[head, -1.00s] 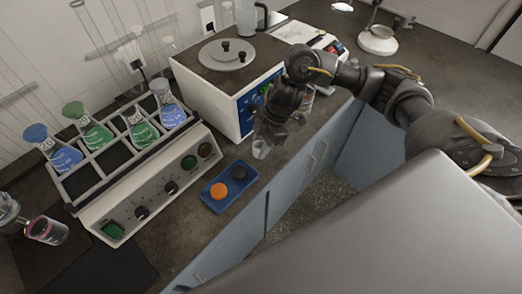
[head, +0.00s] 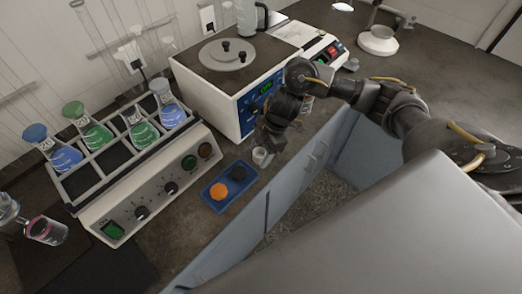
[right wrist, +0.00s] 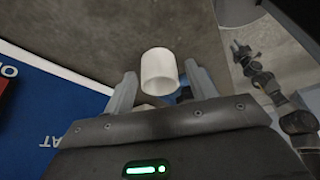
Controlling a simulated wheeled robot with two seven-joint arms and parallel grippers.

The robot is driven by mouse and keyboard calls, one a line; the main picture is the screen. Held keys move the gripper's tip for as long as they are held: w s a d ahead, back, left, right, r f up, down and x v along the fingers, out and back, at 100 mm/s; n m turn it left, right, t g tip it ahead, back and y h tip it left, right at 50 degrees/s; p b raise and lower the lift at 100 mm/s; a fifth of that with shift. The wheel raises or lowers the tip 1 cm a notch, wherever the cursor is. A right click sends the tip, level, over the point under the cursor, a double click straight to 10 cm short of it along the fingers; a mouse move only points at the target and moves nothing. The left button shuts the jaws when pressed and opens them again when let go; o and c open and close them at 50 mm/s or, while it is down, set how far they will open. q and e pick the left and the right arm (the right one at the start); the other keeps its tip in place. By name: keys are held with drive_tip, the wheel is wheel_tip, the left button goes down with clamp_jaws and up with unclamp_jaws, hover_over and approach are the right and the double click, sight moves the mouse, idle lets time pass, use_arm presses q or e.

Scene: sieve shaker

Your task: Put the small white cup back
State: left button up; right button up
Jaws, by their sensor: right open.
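The small white cup (head: 260,156) stands upright on the dark counter, just in front of the white water bath and near the counter's front edge. My right gripper (head: 268,146) is right at the cup, reaching in from the right. In the right wrist view the white cup (right wrist: 158,70) sits between the tips of the open fingers of my right gripper (right wrist: 160,80), with a gap visible on both sides. It is not gripped.
A blue tray (head: 207,203) with an orange and a dark round piece lies just left of the cup. The white water bath (head: 203,95) stands behind; the shaker (head: 155,190) with several flasks stands left. The counter edge drops off close to the right.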

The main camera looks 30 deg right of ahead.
drive_tip(key=shift+r, duration=0.1)
drive_tip(key=shift+d+r, duration=0.1)
drive_tip(key=shift+r, duration=0.15)
drive_tip(key=v, duration=1.1)
drive_tip(key=shift+r+p, duration=0.25)
drive_tip(key=shift+p, duration=0.05)
drive_tip(key=shift+d, duration=0.15)
